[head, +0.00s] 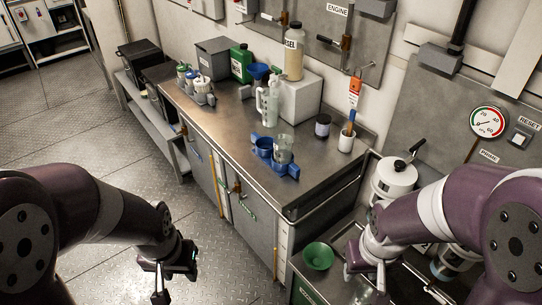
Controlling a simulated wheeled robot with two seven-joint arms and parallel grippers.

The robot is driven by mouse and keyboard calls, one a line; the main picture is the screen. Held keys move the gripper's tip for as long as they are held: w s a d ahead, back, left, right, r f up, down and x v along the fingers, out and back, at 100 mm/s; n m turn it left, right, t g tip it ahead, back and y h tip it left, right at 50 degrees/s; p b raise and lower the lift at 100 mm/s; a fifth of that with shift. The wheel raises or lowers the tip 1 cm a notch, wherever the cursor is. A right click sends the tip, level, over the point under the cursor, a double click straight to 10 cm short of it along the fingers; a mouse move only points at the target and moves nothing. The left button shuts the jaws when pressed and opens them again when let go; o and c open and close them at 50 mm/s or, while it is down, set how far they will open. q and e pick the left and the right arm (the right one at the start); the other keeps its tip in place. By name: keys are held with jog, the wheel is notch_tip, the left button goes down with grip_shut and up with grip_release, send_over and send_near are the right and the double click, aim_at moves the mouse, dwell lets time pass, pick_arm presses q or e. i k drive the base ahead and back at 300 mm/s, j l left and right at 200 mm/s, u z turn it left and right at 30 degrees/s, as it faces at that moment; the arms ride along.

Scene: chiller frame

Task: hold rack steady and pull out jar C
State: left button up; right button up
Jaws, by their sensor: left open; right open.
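A blue rack (263,152) stands on the steel counter (226,128) near its front edge. A clear jar (283,148) sits upright in the right part of the rack. No letter is readable on this jar, so I cannot tell if it is jar C. My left gripper (175,281) is open and empty, low in front of the cabinet and well away from the rack. My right gripper (366,275) is open, at the lower right by the sink area, also apart from the rack. A clear vessel shows behind its fingers, partly hidden.
Behind the rack stand a clear pump bottle (270,102), a white box (300,97) with a tall bottle (294,55), a dark-lidded jar (322,125) and a white cup (346,142). A green bowl (318,256) and a white pot (393,178) are near my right arm.

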aim_at(283, 143)
jog(key=z, duration=0.25)
jog(key=i+j+z, duration=0.55)
jog(key=j+z, duration=0.3)
jog(key=j, duration=0.15)
jog(key=i+j+z, duration=0.15)
jog(key=j+z, duration=0.15)
jog(key=i+j, duration=0.1)
jog(key=j, duration=0.3)
jog(key=i+j, duration=0.1)
jog(key=j, duration=0.3)
jog(key=i+j, duration=0.1)
jog(key=j, duration=0.3)
